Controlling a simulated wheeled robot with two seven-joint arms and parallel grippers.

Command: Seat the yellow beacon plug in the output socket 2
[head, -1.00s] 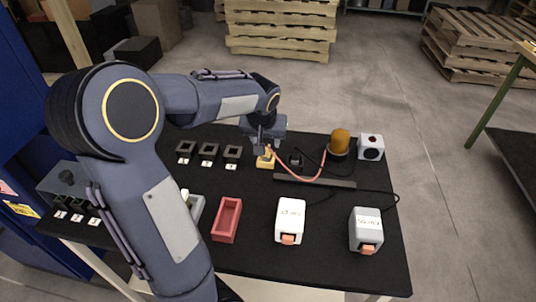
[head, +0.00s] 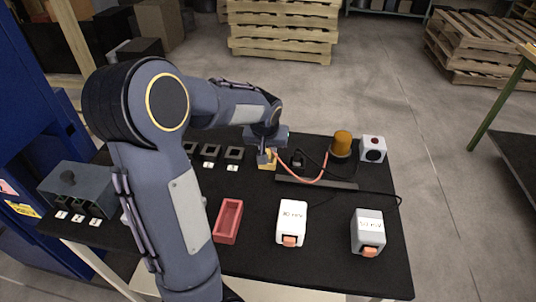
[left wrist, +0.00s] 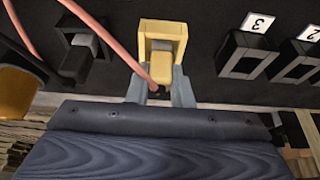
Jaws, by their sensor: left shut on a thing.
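The yellow beacon plug (left wrist: 160,67), with a coral cable, is between the fingers of my left gripper (left wrist: 159,88), which is shut on it. The plug is at a yellow square holder (left wrist: 163,28); how deep it sits is not clear. In the head view my left gripper (head: 266,157) is down at the yellow holder (head: 268,166), right of the output sockets. Output socket 2 (head: 211,151) is the middle of three dark square sockets; it also shows at right in the left wrist view (left wrist: 292,70), beside socket 3 (left wrist: 247,58). My right gripper is not seen.
The amber beacon (head: 342,143) and a white box with a dark round face (head: 373,149) stand at the back right. A black plug (head: 298,158) is near a dark bar (head: 316,182). A red tray (head: 227,221) and two switch boxes (head: 291,222) (head: 368,232) are in front.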

